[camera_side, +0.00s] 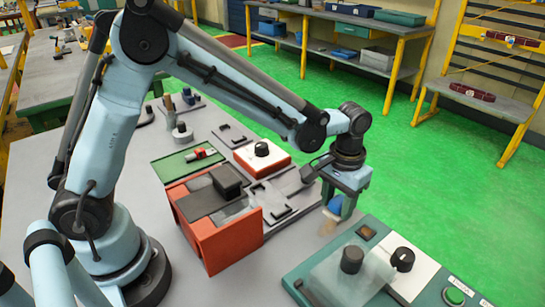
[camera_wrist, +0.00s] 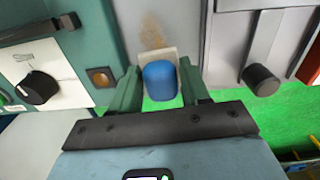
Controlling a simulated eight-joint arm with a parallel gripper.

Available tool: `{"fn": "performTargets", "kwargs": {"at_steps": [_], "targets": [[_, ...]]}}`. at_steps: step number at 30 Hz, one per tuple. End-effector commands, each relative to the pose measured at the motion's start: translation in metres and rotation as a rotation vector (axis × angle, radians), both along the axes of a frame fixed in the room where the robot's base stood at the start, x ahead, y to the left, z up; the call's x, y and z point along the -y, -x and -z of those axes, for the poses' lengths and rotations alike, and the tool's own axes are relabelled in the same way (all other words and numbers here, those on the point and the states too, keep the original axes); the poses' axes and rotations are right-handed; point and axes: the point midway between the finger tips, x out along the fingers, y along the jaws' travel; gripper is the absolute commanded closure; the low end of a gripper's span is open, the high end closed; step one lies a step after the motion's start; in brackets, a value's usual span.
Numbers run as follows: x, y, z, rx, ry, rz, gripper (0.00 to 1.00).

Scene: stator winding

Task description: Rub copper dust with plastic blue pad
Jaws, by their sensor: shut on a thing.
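My gripper (camera_side: 343,203) is shut on the blue pad (camera_side: 334,205), which hangs low at the right edge of the grey work table. In the wrist view the blue pad (camera_wrist: 160,81) sits between the two green fingers of my gripper (camera_wrist: 161,88), with a pale base at its far end. A patch of brown copper dust (camera_wrist: 151,30) lies on the grey surface just beyond the pad. The copper dust (camera_side: 327,228) also shows in the side view, just below and left of the pad. I cannot tell whether the pad touches the surface.
A green-grey machine with a black knob (camera_side: 403,259) and a green button (camera_side: 454,296) stands close to the right. An orange box (camera_side: 222,243), a red-edged unit (camera_side: 262,160) and a green mat (camera_side: 174,166) stand to the left. Green floor (camera_side: 420,180) lies beyond the table edge.

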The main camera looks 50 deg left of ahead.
Motion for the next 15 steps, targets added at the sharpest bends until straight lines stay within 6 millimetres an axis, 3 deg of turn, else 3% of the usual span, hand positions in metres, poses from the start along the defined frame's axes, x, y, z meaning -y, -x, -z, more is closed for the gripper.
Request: {"fn": "performTargets", "kwargs": {"at_steps": [7,8,15], "targets": [[0.000,0.000,0.031,0.000,0.000,0.000,0.78],[0.000,0.004,0.024,0.001,0.000,0.001,0.82],[0.000,0.027,0.028,0.000,0.000,0.001,0.82]]}}
